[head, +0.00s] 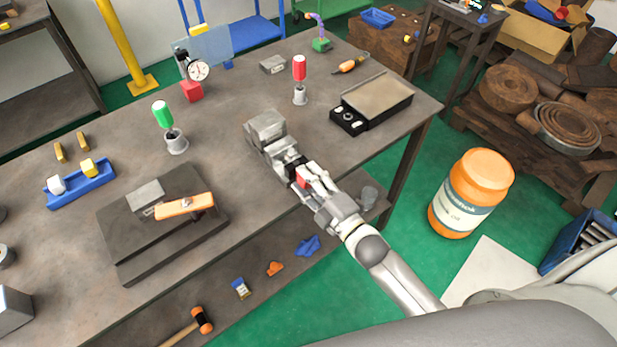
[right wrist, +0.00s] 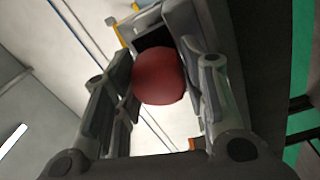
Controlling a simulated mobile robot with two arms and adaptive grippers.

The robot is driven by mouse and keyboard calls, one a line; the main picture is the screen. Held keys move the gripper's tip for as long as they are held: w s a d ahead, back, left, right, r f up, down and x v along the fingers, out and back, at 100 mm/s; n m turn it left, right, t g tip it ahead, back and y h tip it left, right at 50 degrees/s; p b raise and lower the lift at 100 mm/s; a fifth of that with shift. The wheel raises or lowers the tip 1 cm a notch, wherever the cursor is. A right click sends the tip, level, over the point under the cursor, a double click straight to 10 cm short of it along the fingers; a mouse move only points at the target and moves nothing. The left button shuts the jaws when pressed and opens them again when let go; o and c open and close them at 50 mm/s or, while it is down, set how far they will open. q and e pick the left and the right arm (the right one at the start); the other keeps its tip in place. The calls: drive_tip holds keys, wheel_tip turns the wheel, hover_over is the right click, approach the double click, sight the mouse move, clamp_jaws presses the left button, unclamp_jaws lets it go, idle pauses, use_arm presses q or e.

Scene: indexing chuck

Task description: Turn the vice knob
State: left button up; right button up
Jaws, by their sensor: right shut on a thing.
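The grey vice (head: 266,133) stands on the workbench near its front edge, left of the digital scale. Its red knob (head: 302,177) is at the vice's near end, toward me. My right gripper (head: 309,178) reaches in from the lower right and is shut on the knob. In the right wrist view the round red knob (right wrist: 160,76) sits between the two fingers of the right gripper (right wrist: 158,95), with a dark part of the vice behind it. The fingers hide part of the knob in the head view. My left gripper is not in view.
A scale (head: 378,98) stands right of the vice, and a red-handled tool (head: 299,75) behind it. A black plate (head: 150,240) with an orange-handled piece is at the left. A green-handled tool (head: 163,115) stands behind that plate. The benchtop between plate and vice is clear.

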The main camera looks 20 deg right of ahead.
drive_tip(key=m+p, duration=0.1)
drive_tip(key=m, duration=0.5)
drive_tip(key=shift+m+p, duration=0.3)
drive_tip(key=shift+p, duration=0.1)
drive_tip(key=m+p, duration=0.1)
drive_tip(key=m, duration=0.4)
drive_tip(key=shift+m, duration=0.3)
drive_tip(key=m+p, duration=0.1)
drive_tip(key=m, duration=0.9)
drive_tip(key=shift+m, duration=0.4)
drive_tip(key=m+b, duration=0.1)
drive_tip(key=m, duration=0.2)
drive_tip(key=shift+d+g, duration=0.1)
drive_tip(key=shift+g, duration=0.3)
drive_tip(key=m+b, duration=0.1)
drive_tip(key=m, duration=0.3)
drive_tip(key=m+b, duration=0.2)
drive_tip(key=m, duration=0.2)
drive_tip(key=shift+f, duration=0.1)
drive_tip(key=shift+m+b, duration=0.9)
drive_tip(key=shift+m, duration=0.7)
